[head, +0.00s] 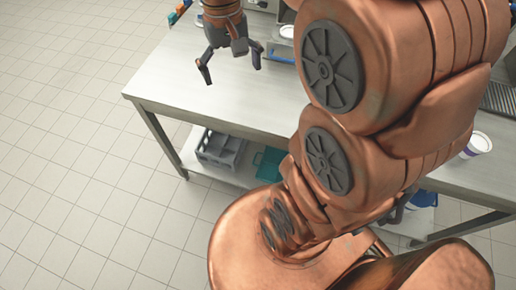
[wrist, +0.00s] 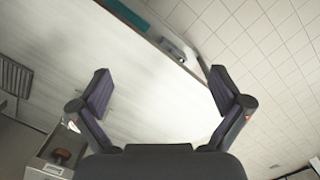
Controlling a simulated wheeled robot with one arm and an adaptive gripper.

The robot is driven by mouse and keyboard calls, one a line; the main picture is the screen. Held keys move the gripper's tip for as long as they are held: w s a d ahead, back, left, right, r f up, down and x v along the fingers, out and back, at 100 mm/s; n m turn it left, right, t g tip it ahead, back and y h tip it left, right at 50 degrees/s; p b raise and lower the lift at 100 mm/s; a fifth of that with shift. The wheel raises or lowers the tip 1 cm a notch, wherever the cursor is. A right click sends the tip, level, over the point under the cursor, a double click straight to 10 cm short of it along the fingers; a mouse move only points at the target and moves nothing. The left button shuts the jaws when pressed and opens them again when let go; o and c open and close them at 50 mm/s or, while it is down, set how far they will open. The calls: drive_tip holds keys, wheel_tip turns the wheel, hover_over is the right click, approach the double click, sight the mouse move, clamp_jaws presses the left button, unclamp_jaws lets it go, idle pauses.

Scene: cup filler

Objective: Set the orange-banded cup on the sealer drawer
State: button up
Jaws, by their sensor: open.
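My gripper (head: 231,73) hangs over the left part of the steel table in the head view, its fingers spread with nothing between them. In the wrist view my gripper (wrist: 160,84) is also open and empty above the pale tabletop. A white round top (head: 287,32) shows beside a blue-edged machine part (head: 281,51) just right of my gripper; I cannot tell whether this is the sealer drawer with a cup. No orange band is clearly visible. A brownish round thing (wrist: 62,155) sits in a pale machine part at the wrist view's lower left.
The steel table (head: 165,88) is bare below and left of my gripper. A white cup with a purple band (head: 478,144) stands at the right, partly behind my arm. A grey crate (head: 221,147) and a teal crate (head: 268,164) lie on the lower shelf.

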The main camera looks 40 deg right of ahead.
drive_tip(key=s+a+f+n, duration=0.1)
drive_tip(key=s+a+f, duration=0.1)
drive_tip(key=s, duration=0.6)
drive_tip(key=s+a+f+n, duration=0.1)
drive_tip(key=s+a+f, duration=0.2)
drive_tip(key=s, duration=0.5)
drive_tip(key=shift+a+f+n, duration=0.2)
drive_tip(key=shift+f+n, duration=0.2)
drive_tip(key=shift+f, duration=0.25)
drive_tip(key=shift+d, duration=0.1)
